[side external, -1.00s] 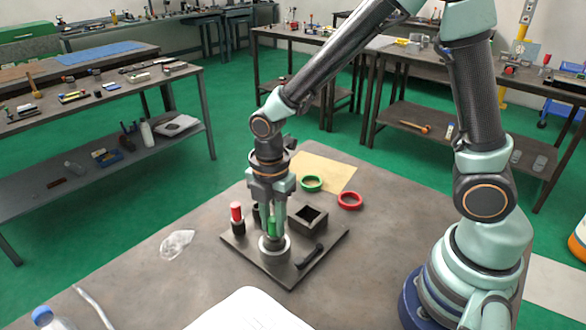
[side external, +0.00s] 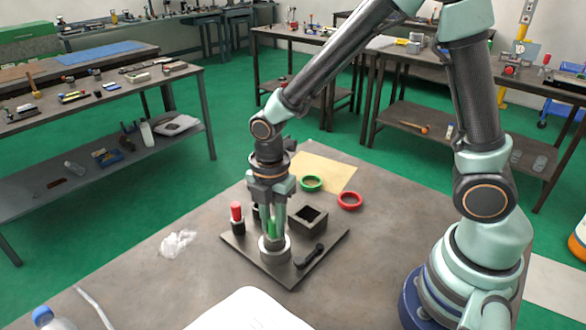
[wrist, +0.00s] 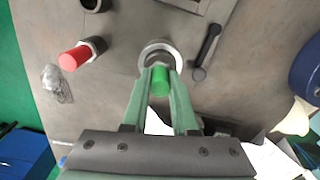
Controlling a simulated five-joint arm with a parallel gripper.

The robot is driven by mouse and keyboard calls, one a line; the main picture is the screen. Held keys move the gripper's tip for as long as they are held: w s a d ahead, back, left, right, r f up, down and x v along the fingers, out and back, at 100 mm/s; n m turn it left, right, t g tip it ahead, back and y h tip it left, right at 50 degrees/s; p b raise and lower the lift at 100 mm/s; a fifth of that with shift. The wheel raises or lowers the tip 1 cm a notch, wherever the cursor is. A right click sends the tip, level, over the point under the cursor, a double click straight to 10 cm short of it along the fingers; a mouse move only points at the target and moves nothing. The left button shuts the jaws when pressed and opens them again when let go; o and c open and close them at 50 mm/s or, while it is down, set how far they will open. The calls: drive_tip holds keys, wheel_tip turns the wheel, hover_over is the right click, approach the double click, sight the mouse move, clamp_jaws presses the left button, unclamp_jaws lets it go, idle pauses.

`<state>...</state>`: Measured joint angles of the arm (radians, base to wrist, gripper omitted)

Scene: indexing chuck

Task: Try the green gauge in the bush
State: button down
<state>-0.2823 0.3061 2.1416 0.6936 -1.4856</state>
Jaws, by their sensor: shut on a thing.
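My gripper (side external: 271,232) is shut on the green gauge (side external: 271,228), a green-handled pin held upright between the two fingers. In the wrist view the green handle (wrist: 160,82) shows between the fingers. The bush (side external: 274,249), a pale round collar on the dark base plate, is directly below the fingertips. In the wrist view the bush (wrist: 149,47) rings the space ahead of the fingertips. The gauge's lower end is at the bush mouth; the fingers hide how far in it is.
A red gauge (side external: 236,210) stands in a dark holder left of the gripper. An open square block (side external: 308,220) and a black lever (side external: 310,256) are at the right on the plate (side external: 282,279).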

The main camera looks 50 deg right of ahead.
drive_tip(key=shift+r, duration=3.55)
